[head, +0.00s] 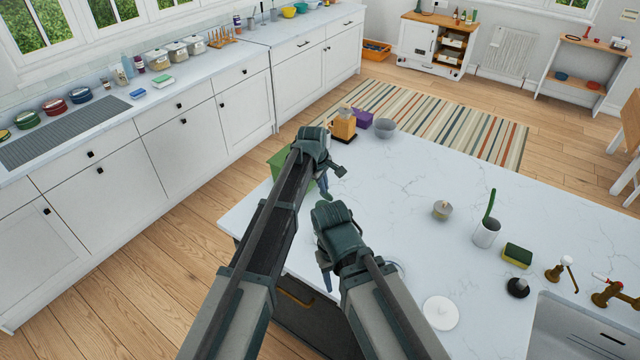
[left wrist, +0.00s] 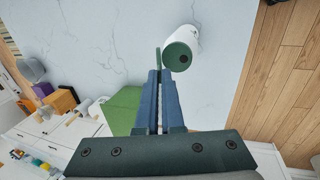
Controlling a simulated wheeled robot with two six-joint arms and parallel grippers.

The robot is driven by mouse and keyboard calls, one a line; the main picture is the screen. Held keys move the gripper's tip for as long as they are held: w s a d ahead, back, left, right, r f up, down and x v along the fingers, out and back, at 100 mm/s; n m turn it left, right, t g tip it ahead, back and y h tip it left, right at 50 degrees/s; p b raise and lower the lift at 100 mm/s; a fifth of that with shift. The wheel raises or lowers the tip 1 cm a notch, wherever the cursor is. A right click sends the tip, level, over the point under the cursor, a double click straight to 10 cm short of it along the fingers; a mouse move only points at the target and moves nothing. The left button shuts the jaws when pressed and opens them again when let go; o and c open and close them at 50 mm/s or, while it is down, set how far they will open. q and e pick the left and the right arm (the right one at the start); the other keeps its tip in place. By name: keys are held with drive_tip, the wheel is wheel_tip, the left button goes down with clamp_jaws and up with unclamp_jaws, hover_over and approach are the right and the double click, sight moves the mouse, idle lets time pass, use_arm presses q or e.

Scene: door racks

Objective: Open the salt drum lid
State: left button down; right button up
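A white drum with a round green top (left wrist: 178,56) and a dark centre stands on the marble counter in the left wrist view. I take it for the salt drum. An upright green strip (left wrist: 158,57) beside it may be its lid seen edge-on. My left gripper (left wrist: 160,72) has its blue fingers close together, with a narrow slit between them. Its tips are at the strip; I cannot tell if they grip it. In the head view my left gripper (head: 326,194) hangs over the counter, and the drum is not clearly visible. My right gripper (head: 326,280) is near the counter's front edge, fingers partly hidden.
A green box (head: 282,165) stands close to my left gripper. A white disc (head: 440,313) lies at the front right. The middle counter is mostly clear.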

use_arm(q)
drive_tip(key=shift+w+d+r+g+y, duration=0.1)
drive_tip(key=shift+w+d+g+y, duration=0.6)
drive_tip(key=shift+w+g, duration=0.3)
drive_tip(key=shift+w+d+g+y, duration=0.3)
drive_tip(key=shift+g+y, duration=0.2)
drive_tip(key=shift+g, duration=0.2)
drive_tip(key=c, duration=1.3)
unclamp_jaws()
drive_tip(key=shift+w, duration=0.1)
